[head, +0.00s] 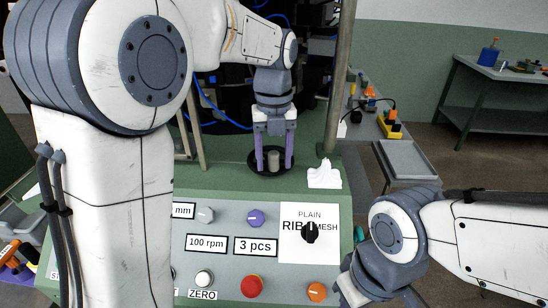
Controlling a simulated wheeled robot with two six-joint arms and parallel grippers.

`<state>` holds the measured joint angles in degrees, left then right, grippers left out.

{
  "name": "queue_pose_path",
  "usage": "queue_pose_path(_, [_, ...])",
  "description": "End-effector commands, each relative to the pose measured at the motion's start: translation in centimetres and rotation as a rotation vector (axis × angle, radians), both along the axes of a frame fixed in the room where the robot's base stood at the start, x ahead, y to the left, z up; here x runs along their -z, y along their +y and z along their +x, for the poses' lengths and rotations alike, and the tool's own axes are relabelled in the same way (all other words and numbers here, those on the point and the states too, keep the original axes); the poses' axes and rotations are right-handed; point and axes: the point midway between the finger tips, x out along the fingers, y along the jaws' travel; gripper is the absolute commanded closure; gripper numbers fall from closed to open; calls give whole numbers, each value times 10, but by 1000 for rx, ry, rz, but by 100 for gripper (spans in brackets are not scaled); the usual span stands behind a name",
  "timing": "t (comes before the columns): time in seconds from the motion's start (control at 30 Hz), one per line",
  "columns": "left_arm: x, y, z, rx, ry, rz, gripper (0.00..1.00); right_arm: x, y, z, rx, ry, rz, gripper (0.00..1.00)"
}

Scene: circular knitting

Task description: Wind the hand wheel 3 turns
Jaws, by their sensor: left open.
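The hand wheel (258,172) is a dark disc on the green machine top, with a grey upright handle (273,160) on it. My left gripper (274,165) reaches down over the wheel from behind. Its two purple fingers are open, one on each side of the handle, with a visible gap. My left arm covers the left part of the view. My right arm's wrist is at the lower right, beside the panel; its fingers do not show.
The control panel (222,220) in front has a selector knob (310,232), a red button (252,286) and an orange knob (317,291). A white cloth-like item (324,175) lies right of the wheel. A post (339,80) stands behind it. A grey tray (408,160) is at the right.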

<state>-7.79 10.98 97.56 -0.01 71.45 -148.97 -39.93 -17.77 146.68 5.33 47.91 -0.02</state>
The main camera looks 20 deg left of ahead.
Motion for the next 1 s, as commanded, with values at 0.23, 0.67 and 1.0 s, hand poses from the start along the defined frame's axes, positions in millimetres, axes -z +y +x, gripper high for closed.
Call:
queue_pose_path(0.23, [0,0,0,0,0,0,47,0,0,0,0,0,0,100])
queue_pose_path(0.67, [-1,-1,0,-14,0,0,100,-2,0,0,0,0,0,100])
queue_pose_path(1.0, [-3,-9,5,-184,1,1,100,-17,0,0,0,0,0,100])
